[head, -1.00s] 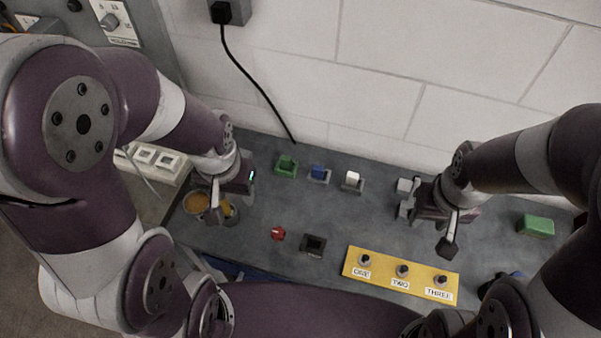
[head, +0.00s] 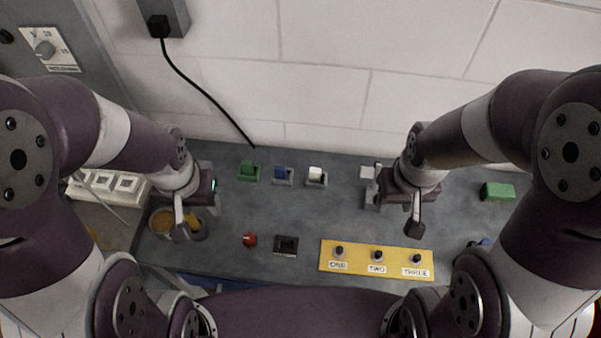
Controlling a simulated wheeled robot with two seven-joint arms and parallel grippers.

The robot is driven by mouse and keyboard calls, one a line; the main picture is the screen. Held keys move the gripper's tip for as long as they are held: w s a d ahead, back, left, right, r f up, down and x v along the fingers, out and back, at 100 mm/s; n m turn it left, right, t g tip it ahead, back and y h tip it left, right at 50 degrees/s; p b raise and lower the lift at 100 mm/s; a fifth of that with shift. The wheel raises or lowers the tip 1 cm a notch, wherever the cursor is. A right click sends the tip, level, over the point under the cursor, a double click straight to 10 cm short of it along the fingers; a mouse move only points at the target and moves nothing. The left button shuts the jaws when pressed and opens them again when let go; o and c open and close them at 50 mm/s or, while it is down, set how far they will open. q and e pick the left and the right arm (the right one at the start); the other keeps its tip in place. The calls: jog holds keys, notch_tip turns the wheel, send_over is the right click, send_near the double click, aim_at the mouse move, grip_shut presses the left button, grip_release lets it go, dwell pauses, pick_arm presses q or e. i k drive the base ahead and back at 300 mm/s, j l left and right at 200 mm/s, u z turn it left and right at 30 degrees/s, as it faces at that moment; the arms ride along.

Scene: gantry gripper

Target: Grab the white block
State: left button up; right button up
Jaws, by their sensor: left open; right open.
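The white block (head: 316,173) sits in a small grey holder at the back of the dark table, right of a blue block (head: 281,172) and a green block (head: 249,170) in similar holders. My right gripper (head: 371,187) is open and empty, to the right of the white block and apart from it, its fingers pointing left. My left gripper (head: 214,190) is open on the left, beyond the green block, with its fingers partly hidden by its own body.
A yellow panel (head: 344,267) with knobs labelled ONE, TWO and THREE lies at the front. A red object (head: 250,240) and a dark square holder (head: 286,245) lie mid-table. Round containers (head: 161,221) stand at left, a green box (head: 497,191) at right. The wall closes the back.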

aim_at(314, 174)
jog(key=l+u, duration=0.4)
jog(key=l, duration=1.05)
